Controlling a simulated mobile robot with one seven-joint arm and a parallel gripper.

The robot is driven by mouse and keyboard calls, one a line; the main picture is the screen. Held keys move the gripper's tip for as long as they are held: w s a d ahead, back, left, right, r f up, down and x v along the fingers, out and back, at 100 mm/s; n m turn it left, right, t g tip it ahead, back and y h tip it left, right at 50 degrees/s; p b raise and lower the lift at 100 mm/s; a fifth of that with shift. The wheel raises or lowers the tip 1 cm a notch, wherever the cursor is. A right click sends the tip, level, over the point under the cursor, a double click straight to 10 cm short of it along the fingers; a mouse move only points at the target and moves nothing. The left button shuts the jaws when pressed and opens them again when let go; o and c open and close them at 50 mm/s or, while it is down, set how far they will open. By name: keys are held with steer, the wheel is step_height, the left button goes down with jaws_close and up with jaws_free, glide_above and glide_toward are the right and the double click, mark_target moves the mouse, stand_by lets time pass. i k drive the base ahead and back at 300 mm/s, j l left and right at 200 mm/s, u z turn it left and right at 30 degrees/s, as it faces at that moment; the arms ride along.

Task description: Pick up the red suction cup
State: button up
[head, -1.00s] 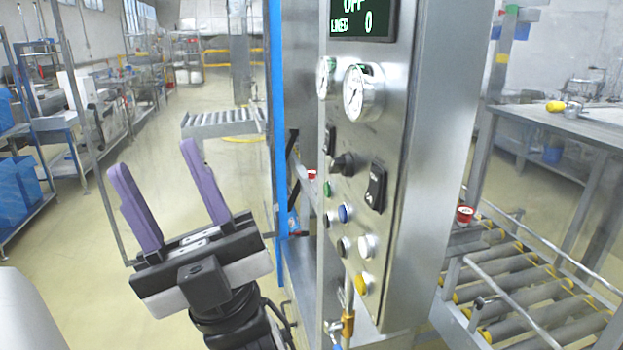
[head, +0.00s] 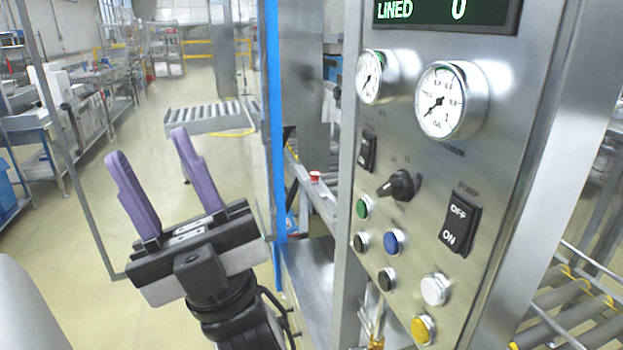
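My gripper (head: 148,146) is at the left of the head view. Its two purple fingers point up and stand wide apart, with nothing between them. A small red round piece (head: 314,176) sits on a grey machine rail, behind and left of the control panel. It is too small to tell whether it is the red suction cup or a button. It is apart from my gripper, to its right and farther back. No other red cup shows clearly.
A steel control panel (head: 480,190) with gauges, switches and coloured buttons fills the right side close by. A blue vertical strip (head: 272,130) stands just right of my gripper. A roller conveyor (head: 208,117) lies behind. Open floor (head: 80,245) is at left.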

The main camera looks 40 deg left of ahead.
mark_target(314, 177)
steer(key=j+z, duration=0.4)
steer(key=j, duration=2.75)
steer(key=i+j, duration=0.1)
steer(key=j, duration=0.3)
steer(key=i+j+z, duration=0.1)
steer(key=j, duration=0.65)
steer(key=i+j+z, duration=0.1)
steer(key=i+j, duration=0.2)
steer(key=j, duration=0.1)
